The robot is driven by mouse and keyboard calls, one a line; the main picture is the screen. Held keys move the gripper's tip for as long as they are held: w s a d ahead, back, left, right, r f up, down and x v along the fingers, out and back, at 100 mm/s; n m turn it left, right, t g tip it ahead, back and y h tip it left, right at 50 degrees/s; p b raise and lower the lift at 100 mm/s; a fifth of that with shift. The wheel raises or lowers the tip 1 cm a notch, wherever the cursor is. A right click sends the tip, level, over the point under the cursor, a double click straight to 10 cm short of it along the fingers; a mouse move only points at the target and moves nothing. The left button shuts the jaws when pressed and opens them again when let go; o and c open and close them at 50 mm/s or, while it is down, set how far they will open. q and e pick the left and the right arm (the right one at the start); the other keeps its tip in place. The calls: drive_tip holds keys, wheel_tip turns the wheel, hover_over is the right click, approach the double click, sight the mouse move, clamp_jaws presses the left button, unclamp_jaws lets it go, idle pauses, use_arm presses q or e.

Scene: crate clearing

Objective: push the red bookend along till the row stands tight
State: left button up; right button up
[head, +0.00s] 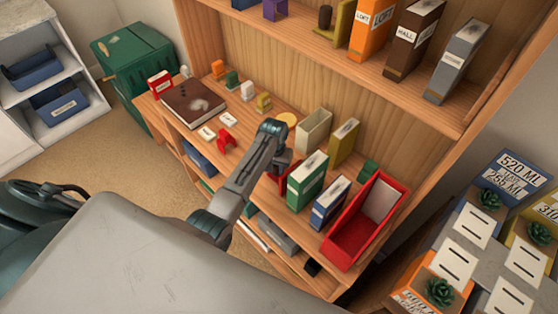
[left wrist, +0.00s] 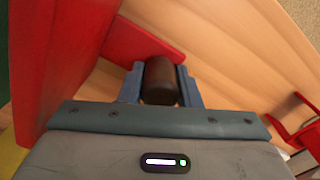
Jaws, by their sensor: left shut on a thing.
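The red bookend (head: 283,184) shows as a small red piece left of the green binder (head: 306,186); my gripper partly hides it. In the left wrist view its red upright panel (left wrist: 72,55) fills the left side and a red plate (left wrist: 145,45) lies beyond. My left gripper (head: 282,160) is beside the bookend, its blue fingers shut on a dark brown cylinder (left wrist: 160,82). I cannot tell whether the cylinder is joined to the bookend. The blue binder (head: 329,203) stands right of the green binder, with a gap between them. My right gripper is not in view.
A red open holder (head: 350,246) stands at the row's right end. Behind are a cream box (head: 313,130) and a yellow binder (head: 343,141). Left of my arm lie a small red object (head: 225,139), white cards and a brown book (head: 193,104). An upper shelf carries several binders.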

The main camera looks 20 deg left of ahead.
use_arm(q)
drive_tip(key=shift+s+d+p, duration=0.25)
drive_tip(key=shift+d+p, duration=0.1)
drive_tip(key=shift+d, duration=0.3)
drive_tip(key=shift+s+d+p, duration=0.25)
drive_tip(key=shift+d+p, duration=0.05)
drive_tip(key=shift+d, duration=0.4)
drive_tip(key=shift+s+d+p, duration=0.25)
drive_tip(key=shift+d+p, duration=0.1)
drive_tip(key=shift+d, duration=0.3)
drive_tip(key=shift+s+d+p, duration=0.2)
drive_tip(key=shift+d+p, duration=0.1)
drive_tip(key=shift+d, duration=0.35)
drive_tip(key=shift+s+d+p, duration=0.2)
drive_tip(key=shift+d+p, duration=0.1)
drive_tip(key=shift+d, duration=0.3)
drive_tip(key=shift+s+d+p, duration=0.3)
drive_tip(key=shift+d, duration=0.4)
drive_tip(key=shift+s+d+p, duration=0.25)
drive_tip(key=shift+d+p, duration=0.05)
drive_tip(key=shift+d, duration=0.4)
drive_tip(key=shift+s+d, duration=0.2)
drive_tip(key=shift+d, duration=0.4)
drive_tip(key=shift+s+d, duration=0.15)
drive_tip(key=shift+d, duration=0.4)
drive_tip(key=o, duration=1)
drive_tip(key=shift+o, duration=0.4)
